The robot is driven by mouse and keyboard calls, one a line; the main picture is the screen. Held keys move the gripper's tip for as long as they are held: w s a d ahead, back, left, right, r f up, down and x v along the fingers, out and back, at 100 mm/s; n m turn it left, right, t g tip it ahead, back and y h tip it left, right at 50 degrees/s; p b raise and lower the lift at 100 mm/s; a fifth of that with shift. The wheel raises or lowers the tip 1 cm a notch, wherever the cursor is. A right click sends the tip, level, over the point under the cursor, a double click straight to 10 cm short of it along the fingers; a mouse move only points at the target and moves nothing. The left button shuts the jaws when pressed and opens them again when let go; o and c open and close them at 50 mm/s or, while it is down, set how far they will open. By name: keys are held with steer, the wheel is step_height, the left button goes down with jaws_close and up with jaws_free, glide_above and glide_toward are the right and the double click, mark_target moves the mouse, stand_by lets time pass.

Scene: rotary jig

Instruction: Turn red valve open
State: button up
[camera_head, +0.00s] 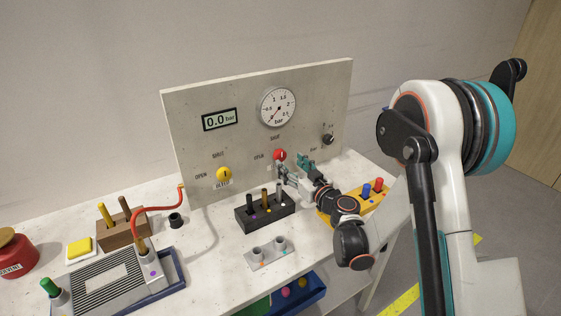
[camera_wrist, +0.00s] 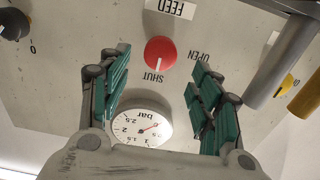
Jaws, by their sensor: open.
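The red valve (camera_head: 280,155) is a round knob on the upright panel (camera_head: 187,118), below the gauge. In the wrist view the red valve (camera_wrist: 160,52) appears between the fingers, with a pale mark on its face toward the SHUT label; OPEN is printed to one side. My gripper (camera_head: 290,170) is in front of the panel close to the valve. In the wrist view my gripper (camera_wrist: 161,60) is open, its green-padded fingers apart on either side of the knob. I see no clear contact; the remaining depth is hard to tell.
A yellow knob (camera_head: 223,174) is left of the valve, a black knob (camera_head: 328,139) right. A black block with pegs (camera_head: 264,212) stands close below my gripper.

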mark_target(282, 157)
steer(key=b+x, duration=0.1)
steer(key=x, duration=0.6)
steer(key=shift+w+a+f+b, duration=0.15)
steer(key=shift+w+b, duration=0.1)
steer(key=shift+b, duration=0.1)
steer(key=c, duration=1.1)
